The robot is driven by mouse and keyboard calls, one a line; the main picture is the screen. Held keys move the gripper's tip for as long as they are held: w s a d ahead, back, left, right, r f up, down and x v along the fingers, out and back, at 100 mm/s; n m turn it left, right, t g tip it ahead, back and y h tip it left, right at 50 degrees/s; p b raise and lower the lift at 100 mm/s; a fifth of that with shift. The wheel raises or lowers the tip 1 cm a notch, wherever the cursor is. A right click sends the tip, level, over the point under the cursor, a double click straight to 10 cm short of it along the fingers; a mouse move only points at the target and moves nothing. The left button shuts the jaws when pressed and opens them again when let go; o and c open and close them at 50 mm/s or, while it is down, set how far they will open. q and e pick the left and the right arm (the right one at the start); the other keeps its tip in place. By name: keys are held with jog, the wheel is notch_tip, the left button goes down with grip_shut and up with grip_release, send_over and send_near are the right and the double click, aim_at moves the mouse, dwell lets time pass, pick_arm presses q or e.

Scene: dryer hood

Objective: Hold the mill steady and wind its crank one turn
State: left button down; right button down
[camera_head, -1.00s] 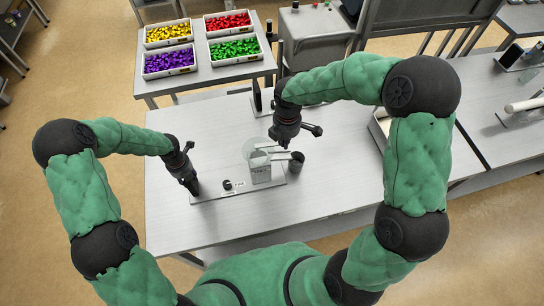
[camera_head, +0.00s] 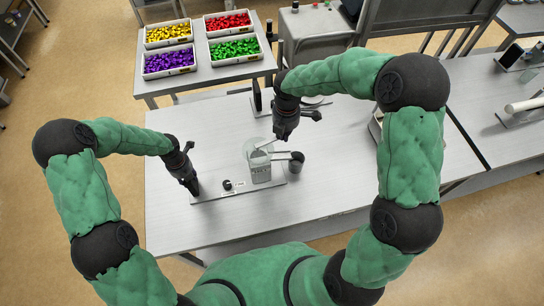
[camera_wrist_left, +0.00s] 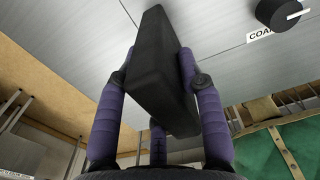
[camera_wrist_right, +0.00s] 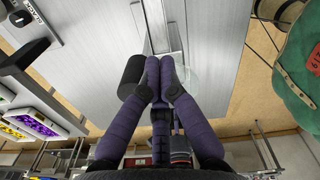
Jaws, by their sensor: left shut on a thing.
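The mill (camera_head: 261,173) is a grey upright body with a clear round top, on a pale base plate (camera_head: 240,191). Light bars show at its top, and a black cylinder (camera_head: 297,163) is at its right; it also shows left of the fingers in the right wrist view (camera_wrist_right: 131,76). My left gripper (camera_head: 193,187) is shut on a black block (camera_wrist_left: 158,75) at the plate's left end. My right gripper (camera_head: 283,137) is above and behind the mill.
A small black knob (camera_head: 227,185) with a label sits on the plate between the block and mill. Trays of yellow (camera_head: 167,33), red (camera_head: 228,21), purple (camera_head: 168,62) and green (camera_head: 234,48) pieces stand on a table behind. The table's front left is clear.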

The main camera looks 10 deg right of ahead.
pick_arm(q)
jog(key=shift+s, duration=0.1)
pick_arm(e)
notch_tip(320, 180, up, 7)
jog(key=s, duration=0.2)
jog(key=shift+a, duration=0.2)
dwell(0.6)
pick_arm(q)
jog(key=shift+f, duration=0.1)
pick_arm(e)
notch_tip(320, 180, up, 12)
dwell(0.6)
dwell(0.3)
pick_arm(q)
jog(key=c, duration=0.7)
grip_release()
